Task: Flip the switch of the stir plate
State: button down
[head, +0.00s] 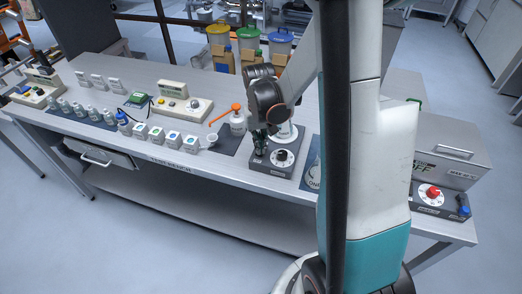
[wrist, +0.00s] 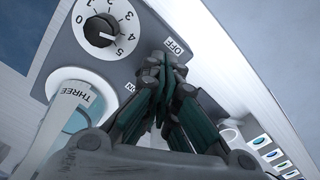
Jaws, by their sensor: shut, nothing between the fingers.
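The stir plate (head: 264,169) is a dark grey box near the front edge of the bench, with a dial on its front. In the wrist view its grey face (wrist: 62,48) shows a black knob (wrist: 100,30) on a numbered white dial. An OFF label is beside my fingertips, and another label, partly hidden, seems to read ON. My gripper (head: 260,148) is over the left part of the stir plate. In the wrist view my gripper (wrist: 165,62) is shut and empty, its fingertips at the face near OFF. The switch is hidden behind the fingers; I cannot tell its position or any contact.
A pale piece labelled THREE (wrist: 77,95) is close beside my gripper. A grey box with a red knob (head: 432,192) is at the right.

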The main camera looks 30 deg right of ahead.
jog(key=shift+f+b, duration=0.95)
jog(key=shift+f, duration=0.1)
dwell(1.0)
jog(key=shift+r, duration=0.1)
jog(key=shift+r+p, duration=2.35)
jog(key=shift+r, duration=1.1)
jog(key=shift+a+r, duration=0.2)
jog(key=shift+a, duration=0.05)
jog(key=s+a+r+n+t+b, duration=0.2)
jog(key=a+r+t+b, duration=0.25)
jog(key=a+r, duration=0.45)
jog(key=s+a+f+n+t+b, duration=0.1)
jog(key=s+a+b, duration=0.3)
jog(key=s, duration=0.7)
jog(key=shift+a+n+t+b, duration=0.4)
jog(key=shift+n+t+b, duration=0.1)
jog(key=shift+n+t, duration=0.3)
